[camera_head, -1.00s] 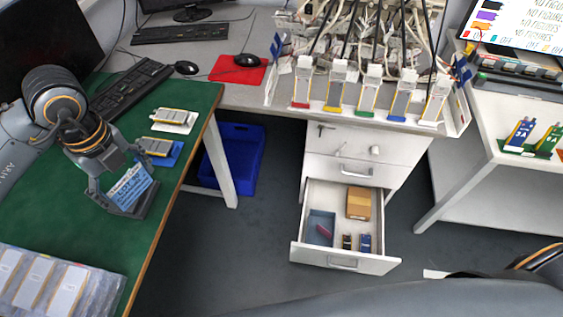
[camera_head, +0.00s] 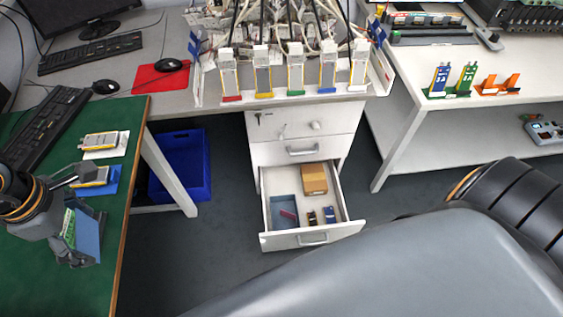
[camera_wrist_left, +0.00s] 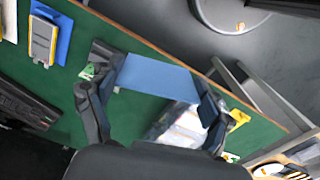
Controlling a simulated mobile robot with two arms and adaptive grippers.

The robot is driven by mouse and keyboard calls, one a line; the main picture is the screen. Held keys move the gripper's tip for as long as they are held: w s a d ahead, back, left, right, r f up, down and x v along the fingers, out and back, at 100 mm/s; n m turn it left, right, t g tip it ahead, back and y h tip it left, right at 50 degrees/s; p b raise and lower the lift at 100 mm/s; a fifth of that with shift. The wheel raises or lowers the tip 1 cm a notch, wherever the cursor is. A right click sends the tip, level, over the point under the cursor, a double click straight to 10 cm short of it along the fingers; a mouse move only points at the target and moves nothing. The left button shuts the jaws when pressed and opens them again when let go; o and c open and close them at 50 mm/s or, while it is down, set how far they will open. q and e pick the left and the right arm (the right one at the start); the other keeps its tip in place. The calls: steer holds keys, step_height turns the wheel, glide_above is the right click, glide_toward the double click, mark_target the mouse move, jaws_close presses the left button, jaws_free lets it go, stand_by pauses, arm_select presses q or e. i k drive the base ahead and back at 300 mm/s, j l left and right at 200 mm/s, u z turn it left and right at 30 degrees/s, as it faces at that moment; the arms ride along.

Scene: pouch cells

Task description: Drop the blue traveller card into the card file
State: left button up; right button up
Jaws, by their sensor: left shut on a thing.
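My left gripper (camera_head: 78,240) is shut on the blue traveller card (camera_head: 89,236) and holds it over the green table, near the table's right edge. In the left wrist view, the plain blue face of the card (camera_wrist_left: 158,76) spans between the two fingers of the gripper (camera_wrist_left: 153,90). No card file is clearly labelled; an open blue-grey container (camera_head: 282,184) in the pulled-out drawer may be it, but I cannot tell. My right gripper is not in view.
The open drawer (camera_head: 351,229) also holds a cardboard box (camera_head: 314,179) and small dark items. A blue bin (camera_head: 181,168) stands on the floor between tables. Cells on white and blue pads lie on the green table (camera_head: 105,250). Floor before the drawer is clear.

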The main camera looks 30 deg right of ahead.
mark_target(277, 226)
steer(key=z, duration=0.3)
steer(key=l+z, duration=0.9)
steer(key=i+l, duration=0.1)
steer(key=l, duration=0.2)
